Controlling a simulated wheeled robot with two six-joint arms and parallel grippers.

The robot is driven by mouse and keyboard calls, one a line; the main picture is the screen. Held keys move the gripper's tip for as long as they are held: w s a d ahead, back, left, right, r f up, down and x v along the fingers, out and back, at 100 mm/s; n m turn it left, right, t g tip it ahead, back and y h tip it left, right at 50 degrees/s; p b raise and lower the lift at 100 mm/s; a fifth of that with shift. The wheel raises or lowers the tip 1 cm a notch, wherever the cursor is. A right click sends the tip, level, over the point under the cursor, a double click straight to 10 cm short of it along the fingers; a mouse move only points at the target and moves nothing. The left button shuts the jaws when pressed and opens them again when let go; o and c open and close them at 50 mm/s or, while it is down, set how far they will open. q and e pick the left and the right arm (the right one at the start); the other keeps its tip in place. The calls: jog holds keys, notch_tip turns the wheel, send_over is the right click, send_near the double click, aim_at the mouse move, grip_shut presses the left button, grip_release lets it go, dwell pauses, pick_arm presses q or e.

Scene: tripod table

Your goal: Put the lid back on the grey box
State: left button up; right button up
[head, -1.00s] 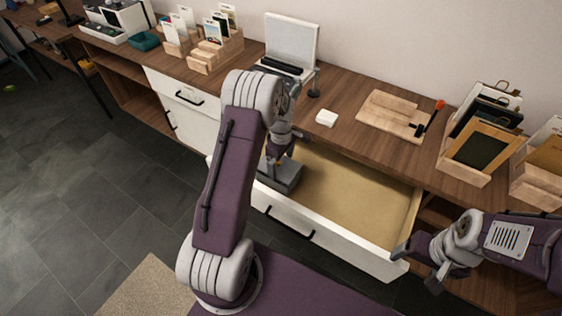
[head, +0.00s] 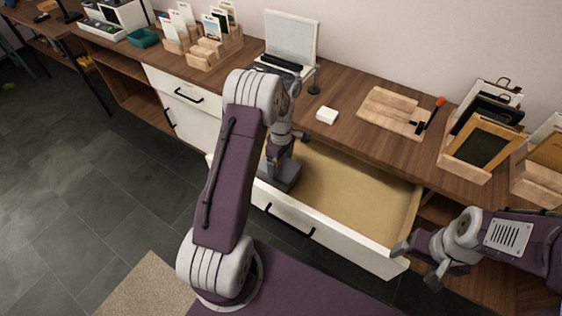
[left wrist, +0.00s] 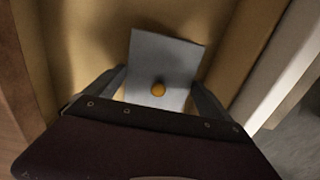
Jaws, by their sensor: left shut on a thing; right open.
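A grey box (head: 288,184) stands at the left end of the open drawer. My left gripper (head: 279,160) reaches down over it and hides part of its top. In the left wrist view, a flat grey lid (left wrist: 173,62) with an orange knob (left wrist: 158,89) lies between the two fingers of my left gripper (left wrist: 160,90), which is shut on it. Whether the lid rests fully on the box cannot be told. My right gripper (head: 420,264) is open and empty, in front of the drawer's right end.
The drawer (head: 355,196) is open and its right part is bare.

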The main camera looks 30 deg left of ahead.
pick_arm(q)
jog(key=shift+f+p, duration=0.15)
jog(key=shift+p, duration=0.35)
dwell(1.5)
jog(key=o, duration=1.1)
jog(key=shift+o, duration=0.2)
notch_tip(320, 180, up, 7)
jog(key=p, duration=0.6)
grip_shut()
